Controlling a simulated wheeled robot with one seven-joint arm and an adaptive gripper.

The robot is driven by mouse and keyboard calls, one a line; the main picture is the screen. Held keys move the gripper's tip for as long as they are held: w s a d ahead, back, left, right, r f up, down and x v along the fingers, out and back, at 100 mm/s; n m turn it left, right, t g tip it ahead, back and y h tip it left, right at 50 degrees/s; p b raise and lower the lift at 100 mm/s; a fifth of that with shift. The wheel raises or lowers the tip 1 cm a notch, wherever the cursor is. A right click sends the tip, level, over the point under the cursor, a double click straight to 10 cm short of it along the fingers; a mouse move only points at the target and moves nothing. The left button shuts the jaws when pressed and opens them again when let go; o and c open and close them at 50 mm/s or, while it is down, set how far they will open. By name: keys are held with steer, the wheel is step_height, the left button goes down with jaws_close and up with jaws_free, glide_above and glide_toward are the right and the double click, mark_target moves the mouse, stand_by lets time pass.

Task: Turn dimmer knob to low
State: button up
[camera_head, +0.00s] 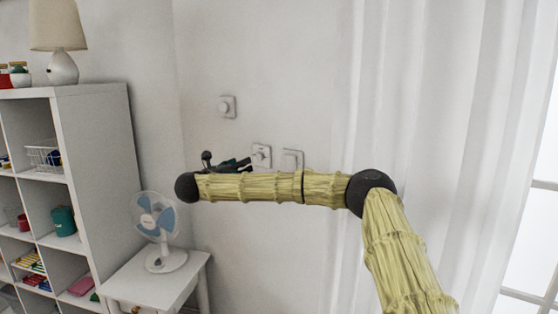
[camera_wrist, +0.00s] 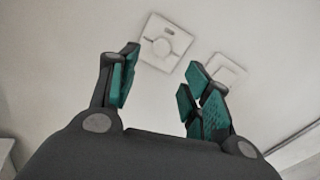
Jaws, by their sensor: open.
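A square white wall plate with a round knob (camera_wrist: 168,46) shows ahead of my gripper (camera_wrist: 162,62) in the wrist view, near the gap between the fingertips. It seems to be the left plate (camera_head: 262,154) of a low pair in the head view. Another plate with a round knob (camera_head: 227,106) sits higher on the wall to the left. I cannot tell for certain which is the dimmer. My gripper is open and empty, its green-padded fingers apart. In the head view my gripper (camera_head: 246,164) is partly hidden behind my arm. No contact with a knob shows.
A second plate (camera_head: 292,159) is close on the right of the low pair, beside the white curtain (camera_head: 430,110). A fan (camera_head: 160,225) stands on a small white table (camera_head: 150,285) below left. A white shelf unit (camera_head: 105,150) with a lamp (camera_head: 60,45) is at left.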

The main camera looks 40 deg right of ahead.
mark_target(258, 157)
steer(key=p+x, duration=0.2)
steer(key=x, duration=0.6)
steer(key=shift+d+r, duration=0.1)
steer(key=shift+d, duration=0.2)
steer(key=shift+w+d+r+p, duration=0.1)
steer(key=shift+w+d+p, duration=0.2)
steer(key=shift+d+p, duration=0.15)
steer(key=shift+d, duration=0.3)
steer(key=shift+a, duration=0.1)
steer(key=c, duration=1.1)
